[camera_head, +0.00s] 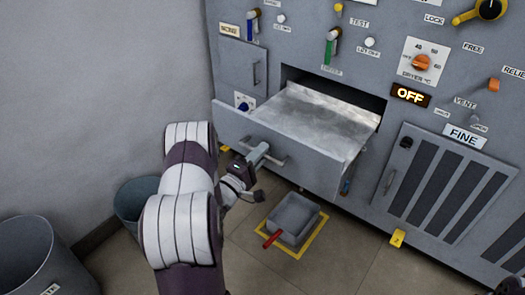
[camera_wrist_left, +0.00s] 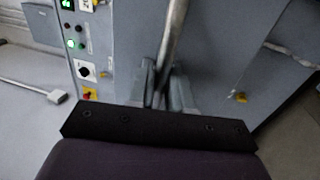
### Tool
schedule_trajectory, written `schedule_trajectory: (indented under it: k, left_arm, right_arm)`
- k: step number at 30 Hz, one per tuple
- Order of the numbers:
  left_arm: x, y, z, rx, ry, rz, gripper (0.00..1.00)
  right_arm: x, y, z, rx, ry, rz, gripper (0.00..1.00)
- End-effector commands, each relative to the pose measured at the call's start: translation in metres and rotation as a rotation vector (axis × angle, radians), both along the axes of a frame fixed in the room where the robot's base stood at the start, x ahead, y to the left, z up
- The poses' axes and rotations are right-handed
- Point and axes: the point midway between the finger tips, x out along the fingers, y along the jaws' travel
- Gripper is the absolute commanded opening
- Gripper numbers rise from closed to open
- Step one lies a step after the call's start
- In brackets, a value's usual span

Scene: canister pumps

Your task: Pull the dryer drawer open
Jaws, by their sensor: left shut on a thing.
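The dryer drawer (camera_head: 318,115) is a grey metal drawer that stands pulled out from the machine front in the head view. Its inside shows bare, shiny metal. A bar handle (camera_head: 272,157) is on its front, and the bar also shows in the left wrist view (camera_wrist_left: 175,35). My left gripper (camera_head: 257,155) is shut on this handle; in the left wrist view its fingers (camera_wrist_left: 162,88) close around the bar.
A grey floor pan (camera_head: 294,217) with a red handle sits below the drawer. Two bins (camera_head: 135,198) (camera_head: 45,262) stand at the left by the wall. A slotted FINE door (camera_head: 445,190) is to the right. Floor before the machine is partly clear.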

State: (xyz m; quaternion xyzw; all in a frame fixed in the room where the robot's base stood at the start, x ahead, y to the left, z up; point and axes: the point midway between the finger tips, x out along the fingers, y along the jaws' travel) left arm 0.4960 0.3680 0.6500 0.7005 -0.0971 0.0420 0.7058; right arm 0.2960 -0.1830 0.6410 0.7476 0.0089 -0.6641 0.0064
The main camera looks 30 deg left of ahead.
Motion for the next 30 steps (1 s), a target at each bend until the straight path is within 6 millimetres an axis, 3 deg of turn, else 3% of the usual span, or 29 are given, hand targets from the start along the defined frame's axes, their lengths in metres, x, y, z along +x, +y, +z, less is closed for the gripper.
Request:
schedule_trajectory:
  k: [5, 6, 7, 16, 20, 30]
  left_arm:
    - [0.000, 0.000, -0.001, -0.001, 0.002, -0.001, 0.00]
    - [0.000, 0.000, -0.001, -0.001, 0.002, -0.001, 0.26]
    - [0.000, 0.000, -0.001, -0.001, 0.002, -0.001, 0.35]
    - [-0.001, 0.000, 0.000, 0.000, 0.001, 0.000, 0.35]
    - [-0.011, 0.001, -0.002, -0.001, 0.004, 0.002, 0.35]
    - [-0.089, 0.009, -0.016, -0.004, 0.004, 0.007, 0.35]
  right_arm:
    - [0.000, 0.000, 0.000, 0.000, 0.000, 0.000, 0.43]
    - [0.000, 0.000, 0.000, 0.000, 0.000, 0.000, 0.43]
    - [0.000, 0.000, 0.000, 0.000, 0.000, 0.000, 0.43]
    - [0.000, 0.000, 0.000, 0.000, 0.000, 0.000, 0.43]
    - [0.000, 0.000, 0.005, 0.000, 0.000, 0.000, 0.43]
    - [0.000, 0.000, 0.023, 0.000, 0.000, 0.000, 0.43]
